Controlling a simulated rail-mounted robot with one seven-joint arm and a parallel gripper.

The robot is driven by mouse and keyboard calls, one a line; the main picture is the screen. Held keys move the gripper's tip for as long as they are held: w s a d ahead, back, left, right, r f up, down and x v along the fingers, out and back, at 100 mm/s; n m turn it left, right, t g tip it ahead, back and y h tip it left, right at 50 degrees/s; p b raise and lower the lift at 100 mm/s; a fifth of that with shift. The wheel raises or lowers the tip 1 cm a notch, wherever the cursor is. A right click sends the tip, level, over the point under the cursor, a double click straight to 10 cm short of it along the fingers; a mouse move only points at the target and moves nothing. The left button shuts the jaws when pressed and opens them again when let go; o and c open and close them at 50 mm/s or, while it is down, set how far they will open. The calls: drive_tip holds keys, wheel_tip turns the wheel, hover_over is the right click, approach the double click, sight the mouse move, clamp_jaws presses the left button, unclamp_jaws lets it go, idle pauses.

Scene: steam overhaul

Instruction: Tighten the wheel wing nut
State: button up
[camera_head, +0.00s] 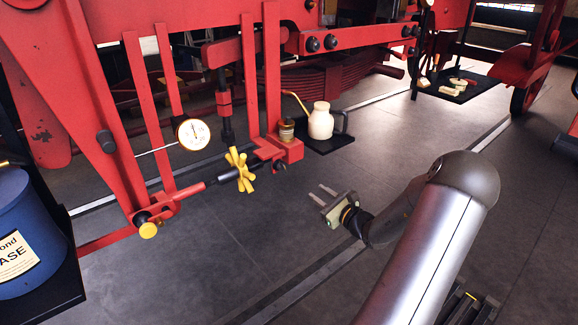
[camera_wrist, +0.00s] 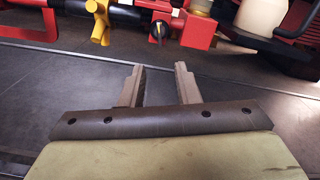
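The yellow winged nut (camera_head: 240,169), which I take to be the wheel wing nut, sits on a dark rod between red brackets in the head view. A yellow part that looks like it shows at the top left of the wrist view (camera_wrist: 100,22). My gripper (camera_head: 323,190) is to the right of the nut and apart from it. In the wrist view my gripper (camera_wrist: 160,70) has its two fingers spread with nothing between them.
A round gauge (camera_head: 193,134) hangs left of the nut. A cream oil can (camera_head: 320,122) stands on a dark shelf behind my gripper. A blue drum (camera_head: 25,235) is far left. The floor around my gripper is clear.

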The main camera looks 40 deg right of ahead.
sight(283, 168)
drive_tip(key=w+p, duration=0.1)
drive_tip(key=w, duration=1.4)
drive_tip(key=shift+w, duration=0.3)
drive_tip(key=shift+a, duration=0.1)
clamp_jaws()
